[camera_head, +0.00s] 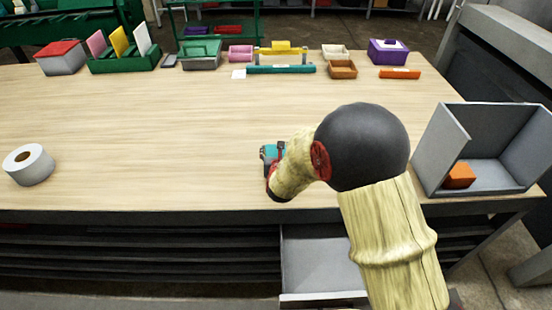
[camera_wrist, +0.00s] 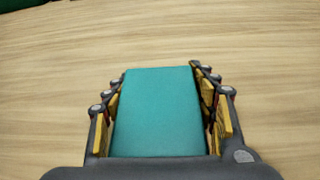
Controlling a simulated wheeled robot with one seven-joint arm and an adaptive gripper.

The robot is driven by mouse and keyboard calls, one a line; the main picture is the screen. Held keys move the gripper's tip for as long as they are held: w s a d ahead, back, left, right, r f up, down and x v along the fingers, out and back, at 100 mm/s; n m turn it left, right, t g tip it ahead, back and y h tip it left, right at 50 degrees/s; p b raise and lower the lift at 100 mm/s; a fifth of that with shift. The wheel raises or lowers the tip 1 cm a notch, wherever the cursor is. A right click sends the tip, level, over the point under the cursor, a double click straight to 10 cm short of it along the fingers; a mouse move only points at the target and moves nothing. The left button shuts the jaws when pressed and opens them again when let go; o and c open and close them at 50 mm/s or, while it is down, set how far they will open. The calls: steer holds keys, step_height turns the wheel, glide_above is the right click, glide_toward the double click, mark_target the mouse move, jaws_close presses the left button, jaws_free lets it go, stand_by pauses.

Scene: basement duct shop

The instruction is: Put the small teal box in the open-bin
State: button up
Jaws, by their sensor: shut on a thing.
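The small teal box (camera_wrist: 158,112) fills the space between the two fingers of my gripper (camera_wrist: 160,100) in the wrist view, with a finger against each side. In the head view, a bit of the teal box (camera_head: 268,151) shows at my gripper (camera_head: 271,160), near the middle of the wooden table; my arm hides the rest. I cannot tell whether the box touches the table. The grey open bin (camera_head: 429,152) stands at the table's right end, its open side facing me, with an orange block (camera_head: 460,175) inside on its left.
A tape roll (camera_head: 28,164) stands at the left front. A drawer (camera_head: 318,262) is open below the front edge. The middle of the table (camera_head: 150,120) is clear.

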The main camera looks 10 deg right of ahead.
step_height(320, 180, down, 3)
steer(key=shift+f+b, duration=0.1)
steer(key=shift+b, duration=0.65)
steer(key=o, duration=1.1)
steer(key=shift+s, duration=0.1)
steer(key=o, duration=0.5)
steer(key=shift+c, duration=0.2)
